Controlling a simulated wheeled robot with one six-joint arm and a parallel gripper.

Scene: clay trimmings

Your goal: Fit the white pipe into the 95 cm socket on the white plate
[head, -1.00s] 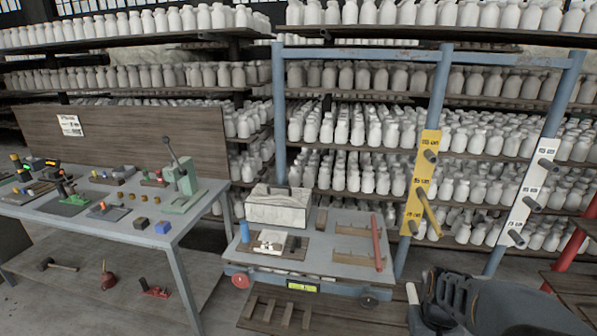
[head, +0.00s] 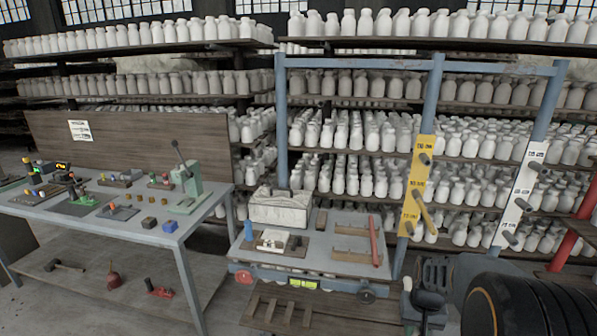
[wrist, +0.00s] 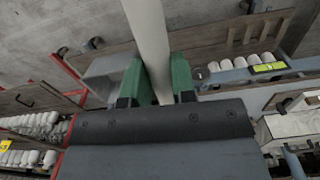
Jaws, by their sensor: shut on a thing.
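The white pipe (wrist: 148,35) runs up and out of the top of the wrist view from between the green fingers. My gripper (wrist: 157,82) is shut on it; the pipe's far end is out of that view. In the head view the white plate (head: 517,190) leans on the blue right-hand post, with three dark sockets one above another. The middle socket (head: 523,204), beside the 95 cm label as far as I can read it, looks empty. My arm is at the lower right, below and apart from the plate; the fingers are not clear there.
A workbench (head: 130,225) is farther left. A red post (head: 583,212) stands at the right edge.

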